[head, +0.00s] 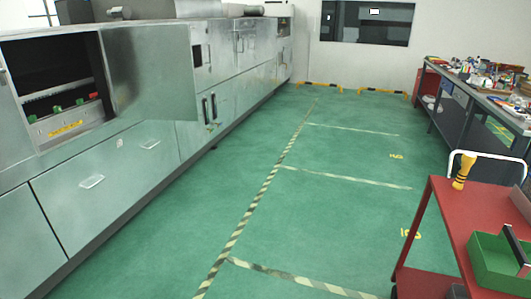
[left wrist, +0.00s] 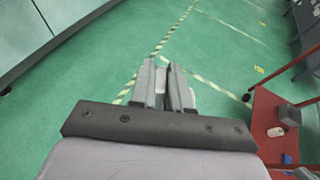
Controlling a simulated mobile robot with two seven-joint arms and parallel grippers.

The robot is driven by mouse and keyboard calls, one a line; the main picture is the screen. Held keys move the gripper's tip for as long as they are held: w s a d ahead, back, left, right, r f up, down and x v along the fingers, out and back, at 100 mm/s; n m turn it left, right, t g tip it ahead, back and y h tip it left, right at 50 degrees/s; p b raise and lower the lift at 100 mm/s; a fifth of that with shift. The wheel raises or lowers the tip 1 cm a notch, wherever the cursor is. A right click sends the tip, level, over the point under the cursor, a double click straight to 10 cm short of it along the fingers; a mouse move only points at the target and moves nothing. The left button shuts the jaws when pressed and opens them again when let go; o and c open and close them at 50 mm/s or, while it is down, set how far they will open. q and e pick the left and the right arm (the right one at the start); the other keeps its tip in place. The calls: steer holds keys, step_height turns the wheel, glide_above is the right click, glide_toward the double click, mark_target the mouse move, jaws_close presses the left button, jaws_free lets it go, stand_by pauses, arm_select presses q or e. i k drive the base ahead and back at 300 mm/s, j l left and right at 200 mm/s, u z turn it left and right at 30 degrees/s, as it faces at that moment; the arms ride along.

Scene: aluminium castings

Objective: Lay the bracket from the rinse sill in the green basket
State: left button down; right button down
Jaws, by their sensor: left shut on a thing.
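My left gripper (left wrist: 164,84) shows only in the left wrist view, above the green floor. Its two grey fingers are closed on a small grey piece (left wrist: 160,80), which I take to be the bracket; the fingers hide most of it. The green basket (head: 490,272) stands on the red cart at the right edge of the head view, partly cut off. A dark plate with a pale edge (head: 516,245) stands at the basket. The sill (head: 70,123) in the open machine at left carries green and red parts. My right gripper is in neither view.
An open steel door (head: 150,75) juts from the machine. A cluttered workbench (head: 470,88) stands at back right. The taped green floor between is clear.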

mark_target(503, 262)
steer(key=k+l+z, duration=0.1)
steer(key=l, duration=0.25)
steer(key=k+l+z, duration=0.15)
steer(key=l, duration=0.25)
steer(key=k+l+z, duration=0.1)
steer(key=k+l, duration=0.2)
steer(key=l, duration=0.15)
steer(key=l+z, duration=0.45)
steer(key=l, duration=1.5)
steer(key=i+l, duration=0.1)
steer(key=l, duration=0.2)
steer(key=i+l+z, duration=0.1)
steer(key=l, duration=0.2)
steer(key=i+l, duration=0.3)
steer(key=l, duration=0.2)
steer(key=i+l+z, duration=0.1)
steer(key=i+l, duration=0.2)
steer(key=l, duration=0.15)
